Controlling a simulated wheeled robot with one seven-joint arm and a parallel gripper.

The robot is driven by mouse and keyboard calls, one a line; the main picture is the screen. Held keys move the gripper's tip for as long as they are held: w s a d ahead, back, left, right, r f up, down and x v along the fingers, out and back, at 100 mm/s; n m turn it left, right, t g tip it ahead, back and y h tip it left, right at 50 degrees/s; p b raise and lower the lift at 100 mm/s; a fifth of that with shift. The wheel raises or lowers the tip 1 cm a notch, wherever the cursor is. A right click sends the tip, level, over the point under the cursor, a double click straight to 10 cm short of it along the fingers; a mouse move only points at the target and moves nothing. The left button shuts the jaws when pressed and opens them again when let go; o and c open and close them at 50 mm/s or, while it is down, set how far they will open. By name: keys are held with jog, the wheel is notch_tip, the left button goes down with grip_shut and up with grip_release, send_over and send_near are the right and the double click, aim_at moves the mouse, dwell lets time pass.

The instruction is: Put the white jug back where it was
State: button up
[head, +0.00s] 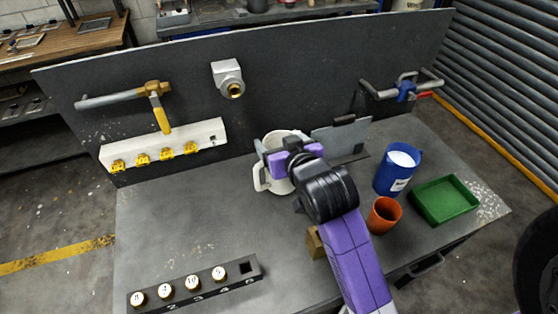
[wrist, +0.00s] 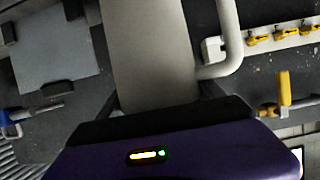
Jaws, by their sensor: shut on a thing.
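The white jug (head: 277,186) is near the middle of the bench, in front of the dark upright panel. Its handle points left in the head view. My gripper (head: 284,151) reaches over the jug and is shut on its upper part. In the wrist view the jug (wrist: 155,50) fills the middle, close to the purple gripper body, with its handle (wrist: 231,40) at the right. My gripper and arm hide part of the jug. I cannot tell whether its base touches the bench.
A grey plate stand (head: 341,138) is close right of the jug. A blue container (head: 395,175), an orange cup (head: 384,216) and a green tray (head: 445,200) are further right. A brown block (head: 315,243) sits beside my arm. A numbered rack (head: 195,286) lies front left; the bench left of the jug is clear.

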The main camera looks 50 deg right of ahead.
jog(key=shift+f, duration=3.1)
jog(key=o, duration=2.1)
jog(key=shift+f, duration=0.1)
jog(key=shift+s+a+r, duration=0.1)
jog(key=shift+r, duration=0.1)
jog(key=p+v, duration=0.1)
jog(key=v, duration=1)
jog(key=shift+s+a+r, duration=0.15)
jog(key=shift+s+a, duration=0.05)
jog(key=shift+s, duration=0.05)
